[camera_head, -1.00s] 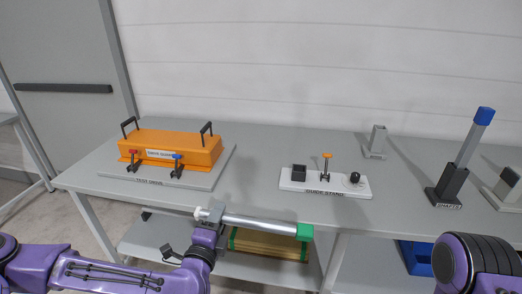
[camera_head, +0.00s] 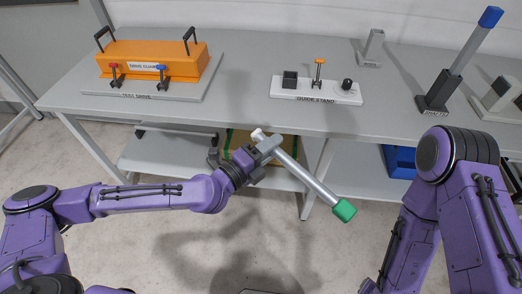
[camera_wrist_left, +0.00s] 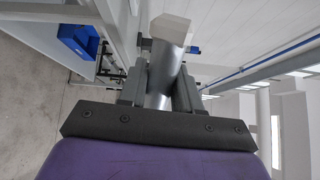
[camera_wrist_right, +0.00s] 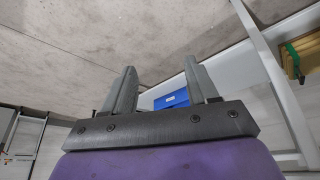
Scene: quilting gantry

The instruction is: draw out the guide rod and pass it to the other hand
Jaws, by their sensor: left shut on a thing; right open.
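The guide rod (camera_head: 307,174) is a grey metal bar with a green cap (camera_head: 344,210) at one end and a white tip (camera_head: 257,134) at the other. My left gripper (camera_head: 266,147) is shut on the guide rod near its white end and holds it in the air before the table, slanting down to the right. In the left wrist view the rod (camera_wrist_left: 160,75) lies between the fingers, white end outward. My right gripper (camera_wrist_right: 160,82) is open and empty in the right wrist view; it is out of the head view. The white guide stand (camera_head: 345,97) is on the table.
The grey table (camera_head: 235,110) carries an orange box (camera_head: 150,64) with handles and clamps at left. At right stands a dark base (camera_head: 437,92) with a tilted blue-topped post. A blue bin (camera_head: 400,161) is below. The floor space before the table is open.

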